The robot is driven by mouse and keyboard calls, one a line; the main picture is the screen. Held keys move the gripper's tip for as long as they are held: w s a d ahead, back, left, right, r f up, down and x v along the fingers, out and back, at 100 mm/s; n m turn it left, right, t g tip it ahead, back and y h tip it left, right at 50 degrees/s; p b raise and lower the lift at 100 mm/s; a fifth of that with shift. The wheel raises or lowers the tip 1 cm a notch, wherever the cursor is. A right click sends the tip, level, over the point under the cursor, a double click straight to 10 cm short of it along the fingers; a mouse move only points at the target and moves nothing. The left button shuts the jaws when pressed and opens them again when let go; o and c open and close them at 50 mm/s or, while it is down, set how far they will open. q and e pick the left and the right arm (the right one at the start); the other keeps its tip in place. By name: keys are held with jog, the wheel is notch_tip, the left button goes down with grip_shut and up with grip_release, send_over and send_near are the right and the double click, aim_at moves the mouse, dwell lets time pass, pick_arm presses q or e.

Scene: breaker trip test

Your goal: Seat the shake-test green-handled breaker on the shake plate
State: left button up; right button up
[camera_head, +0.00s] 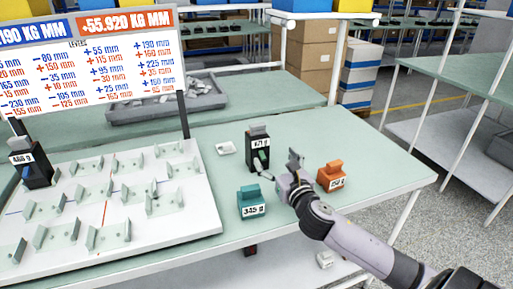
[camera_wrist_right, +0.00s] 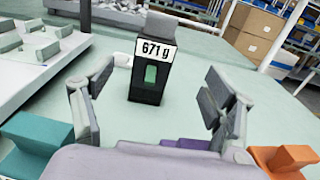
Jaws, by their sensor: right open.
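The green-handled breaker (camera_head: 256,143) is a black upright block labelled 671 g, standing on the green table right of the plate. In the right wrist view the breaker (camera_wrist_right: 146,88) stands upright ahead, between the spread fingers in the picture, its green handle facing me. My right gripper (camera_head: 278,170) is open and empty, just in front of the breaker; no contact shows. The shake plate (camera_head: 185,222) is a white board with several grey-green clip brackets, at the left. My left gripper is out of view.
A black breaker (camera_head: 36,168) labelled 468 g, with a blue handle, stands on the plate's left side. A teal block (camera_head: 249,196) and an orange block (camera_head: 331,172) flank my right gripper. A sign (camera_head: 100,65) rises behind the plate. A grey tray (camera_head: 165,104) lies farther back.

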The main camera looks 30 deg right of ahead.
aim_at(257, 134)
jog(key=x, duration=0.8)
jog(key=shift+w+d+p, duration=0.1)
jog(key=shift+w+p, duration=0.3)
jog(key=shift+p+x, duration=0.35)
jog(key=shift+x, duration=2.3)
grip_shut()
jog(key=shift+r, duration=0.1)
